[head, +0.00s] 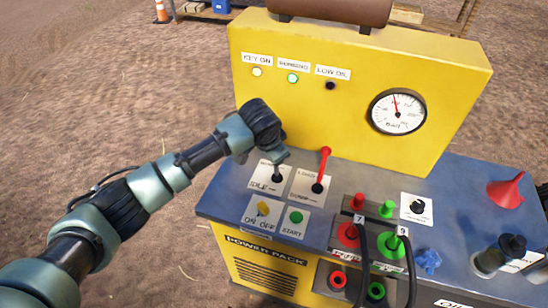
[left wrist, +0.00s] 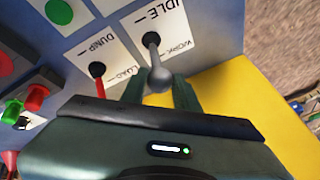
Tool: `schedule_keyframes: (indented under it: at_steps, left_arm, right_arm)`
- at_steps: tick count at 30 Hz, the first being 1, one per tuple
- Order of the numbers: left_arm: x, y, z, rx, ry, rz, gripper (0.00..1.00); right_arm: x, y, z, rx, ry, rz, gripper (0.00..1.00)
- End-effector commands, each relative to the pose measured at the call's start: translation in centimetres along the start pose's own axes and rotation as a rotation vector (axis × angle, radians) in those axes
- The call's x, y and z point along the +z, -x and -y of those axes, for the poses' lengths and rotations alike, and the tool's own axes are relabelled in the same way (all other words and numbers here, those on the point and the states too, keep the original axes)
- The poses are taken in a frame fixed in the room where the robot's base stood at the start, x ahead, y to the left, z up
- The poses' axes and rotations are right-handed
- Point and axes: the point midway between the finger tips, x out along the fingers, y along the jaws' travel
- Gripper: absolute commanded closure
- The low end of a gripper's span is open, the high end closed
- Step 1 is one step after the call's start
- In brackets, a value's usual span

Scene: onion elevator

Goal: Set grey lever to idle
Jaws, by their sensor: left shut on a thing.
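The grey lever (head: 277,176) stands on a white plate on the blue panel, with IDLE printed on the front side and WORK toward the yellow housing. In the left wrist view the lever's knob (left wrist: 158,80) sits between the two fingers of my left gripper (left wrist: 160,92), and the lever leans toward the WORK side. In the head view my left gripper (head: 279,153) comes down over the lever top and hides it. It is shut on the lever. My right gripper is out of view.
The red lever (head: 323,165) stands close on the right, on a DUMP/LOAD plate. The yellow housing (head: 340,115) rises just behind. A yellow switch (head: 263,208) and green START button (head: 296,217) lie in front. Cables and plugs are on the right.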

Motion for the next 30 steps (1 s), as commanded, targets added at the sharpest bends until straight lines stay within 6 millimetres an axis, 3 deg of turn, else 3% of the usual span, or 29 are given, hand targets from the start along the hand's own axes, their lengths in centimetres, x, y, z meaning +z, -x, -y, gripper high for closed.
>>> schedule_keyframes:
  at_steps: [9, 26, 27, 29, 30]
  left_arm:
    - [0.6, 0.4, -0.5, -0.087, 0.002, -0.130, 1.00]
    - [1.0, 0.3, -0.8, -0.105, 0.003, -0.154, 1.00]
    - [1.0, 0.2, -0.8, -0.105, 0.003, -0.153, 0.62]
    - [1.0, 0.2, -0.8, -0.104, 0.003, -0.152, 0.48]
    - [1.0, 0.2, -0.8, -0.104, 0.003, -0.152, 0.48]
  right_arm:
    - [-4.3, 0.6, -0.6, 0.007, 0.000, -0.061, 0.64]
    - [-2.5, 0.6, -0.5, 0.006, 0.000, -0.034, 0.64]
    - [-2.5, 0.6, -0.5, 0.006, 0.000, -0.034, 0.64]
    - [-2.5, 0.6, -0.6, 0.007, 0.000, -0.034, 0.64]
    - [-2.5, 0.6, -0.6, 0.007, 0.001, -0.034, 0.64]
